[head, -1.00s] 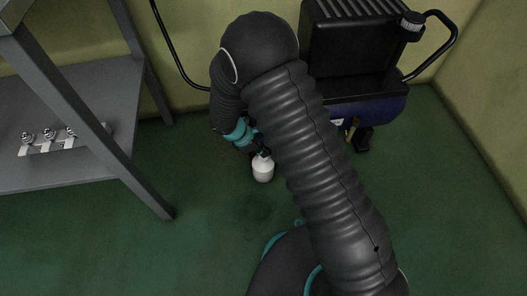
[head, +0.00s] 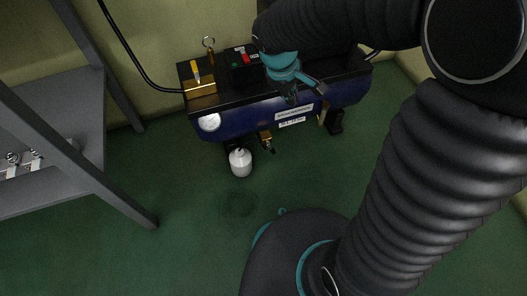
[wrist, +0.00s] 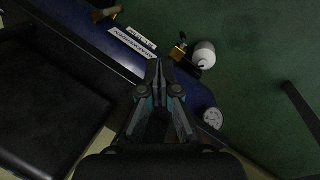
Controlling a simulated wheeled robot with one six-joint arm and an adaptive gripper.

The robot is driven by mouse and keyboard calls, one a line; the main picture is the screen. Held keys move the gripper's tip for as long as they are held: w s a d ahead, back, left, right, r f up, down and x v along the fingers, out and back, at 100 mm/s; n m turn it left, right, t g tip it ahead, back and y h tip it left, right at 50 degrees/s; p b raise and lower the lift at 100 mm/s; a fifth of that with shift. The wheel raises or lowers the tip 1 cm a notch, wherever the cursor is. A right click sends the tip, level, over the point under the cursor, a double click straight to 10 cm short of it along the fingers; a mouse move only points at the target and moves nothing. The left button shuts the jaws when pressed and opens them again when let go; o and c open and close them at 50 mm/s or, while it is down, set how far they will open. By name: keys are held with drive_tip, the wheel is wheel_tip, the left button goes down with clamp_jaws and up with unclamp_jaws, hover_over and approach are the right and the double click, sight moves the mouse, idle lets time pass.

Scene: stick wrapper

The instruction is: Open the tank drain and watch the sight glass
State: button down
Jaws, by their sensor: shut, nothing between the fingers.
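The blue tank (head: 228,124) lies under a black machine top against the wall. A brass fitting with a dark end (head: 265,140) hangs at its lower front; it also shows in the wrist view (wrist: 178,51). A white bottle (head: 240,163) stands on the floor just left of this fitting and appears in the wrist view (wrist: 204,55). A small amber and brass part (head: 322,114) sits at the tank's right end; I cannot tell if it is the sight glass. My gripper (head: 292,99) is shut and empty, pointing down in front of the tank's labels, above and right of the fitting.
A round white gauge (head: 209,122) is on the tank's left end. A brass block with a yellow lever (head: 196,76) and a red switch (head: 244,57) are on top. A grey metal shelf (head: 85,128) stands at left. The green floor in front is mostly clear.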

drive_tip(key=s+d+r+m+t+y, duration=0.1)
drive_tip(key=s+d+r+m, duration=0.4)
drive_tip(key=s, duration=0.3)
drive_tip(key=s+d+r+m+t+y, duration=0.1)
drive_tip(key=s+d+r+m+t, duration=0.1)
drive_tip(key=s+d+r+m, duration=0.4)
drive_tip(key=shift+s+r+t, duration=0.3)
drive_tip(key=shift+s+r, duration=0.5)
drive_tip(key=shift+s, duration=0.45)
